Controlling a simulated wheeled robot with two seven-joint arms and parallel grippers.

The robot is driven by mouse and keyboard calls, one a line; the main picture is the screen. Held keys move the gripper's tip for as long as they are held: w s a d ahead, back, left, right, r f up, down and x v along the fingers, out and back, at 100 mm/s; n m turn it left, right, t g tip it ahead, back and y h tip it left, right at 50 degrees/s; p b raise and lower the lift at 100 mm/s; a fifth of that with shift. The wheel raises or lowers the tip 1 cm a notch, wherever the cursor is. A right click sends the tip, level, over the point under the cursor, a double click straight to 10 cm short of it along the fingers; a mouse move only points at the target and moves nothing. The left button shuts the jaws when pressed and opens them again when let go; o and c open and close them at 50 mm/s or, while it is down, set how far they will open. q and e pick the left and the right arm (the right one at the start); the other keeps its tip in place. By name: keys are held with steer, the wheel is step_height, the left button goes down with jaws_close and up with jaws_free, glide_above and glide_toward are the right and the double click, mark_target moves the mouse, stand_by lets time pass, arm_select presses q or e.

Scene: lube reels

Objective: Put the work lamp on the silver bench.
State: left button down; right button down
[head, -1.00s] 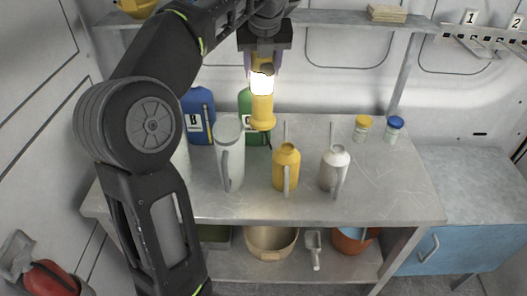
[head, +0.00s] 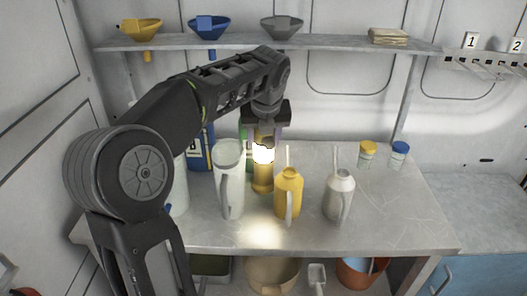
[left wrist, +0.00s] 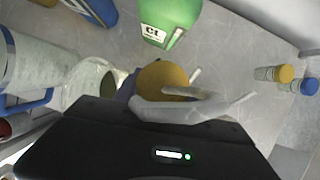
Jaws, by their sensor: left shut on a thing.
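The work lamp (head: 262,178) is a yellow cylinder with a bright glowing band, upright over the silver bench (head: 390,215). My left gripper (head: 264,137) is shut on its upper part, coming from above. The lamp's lower end is low over the bench top, between the white jug and the yellow can; I cannot tell whether it touches. In the left wrist view a rounded yellow end (left wrist: 163,78) shows just beyond the gripper body. My right gripper is not in view.
A white jug (head: 229,180), yellow can (head: 289,195) and grey can (head: 339,195) stand close by. Blue (head: 199,150) and green (left wrist: 170,22) containers stand behind. Two small jars (head: 367,155) are at the back right. The bench's front right is clear.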

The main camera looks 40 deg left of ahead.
mark_target(263, 152)
arm_select(q)
steer(key=shift+f, duration=1.9)
steer(key=c, duration=0.7)
jaws_free()
steer(key=shift+f, duration=0.1)
steer(key=v, duration=1.2)
